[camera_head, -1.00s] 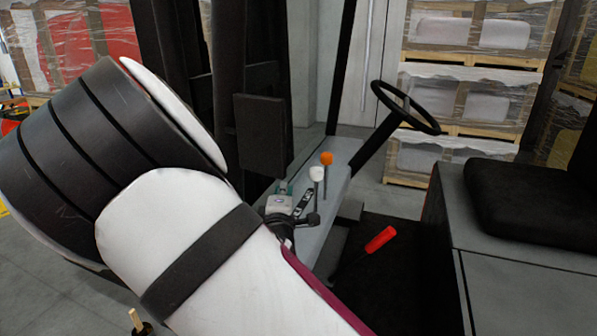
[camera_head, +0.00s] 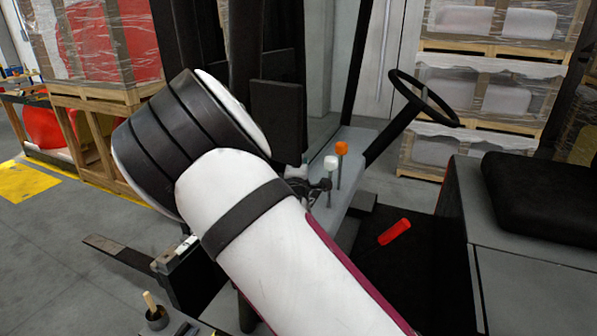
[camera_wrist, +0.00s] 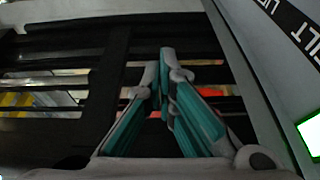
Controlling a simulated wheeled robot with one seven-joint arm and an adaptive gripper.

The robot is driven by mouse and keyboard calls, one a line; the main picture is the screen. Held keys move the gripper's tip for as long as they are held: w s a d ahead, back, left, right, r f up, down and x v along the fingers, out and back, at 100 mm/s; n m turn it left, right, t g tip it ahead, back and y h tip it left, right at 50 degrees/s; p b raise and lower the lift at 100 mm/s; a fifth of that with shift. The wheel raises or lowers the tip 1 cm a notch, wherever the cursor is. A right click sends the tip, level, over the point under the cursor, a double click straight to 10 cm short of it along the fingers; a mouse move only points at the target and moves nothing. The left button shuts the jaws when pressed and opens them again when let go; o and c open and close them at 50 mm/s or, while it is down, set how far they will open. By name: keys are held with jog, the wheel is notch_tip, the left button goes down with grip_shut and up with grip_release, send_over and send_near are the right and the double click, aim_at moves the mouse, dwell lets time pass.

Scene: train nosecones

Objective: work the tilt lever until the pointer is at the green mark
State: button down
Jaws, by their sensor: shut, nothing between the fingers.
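Two upright levers stand on the grey console (camera_head: 352,150) of the truck, one with a white knob (camera_head: 331,162) and one with an orange knob (camera_head: 342,148). I cannot tell from the head view which is the tilt lever. My gripper is shut and empty in the wrist view (camera_wrist: 165,55), its teal fingers together over dark slats. In the head view it is mostly hidden behind my arm, just left of the white-knobbed lever. I cannot make out a pointer.
A steering wheel (camera_head: 424,98) rises behind the levers. A dark upright panel (camera_head: 277,122) is close left of the console. Wrapped pallets (camera_head: 490,75) stand behind. Open floor lies at left.

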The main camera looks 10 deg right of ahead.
jog(key=shift+s+d+p, duration=0.35)
jog(key=shift+d, duration=0.55)
jog(key=shift+s+d+p, duration=0.3)
jog(key=shift+s+d, duration=0.05)
jog(key=shift+d, duration=0.55)
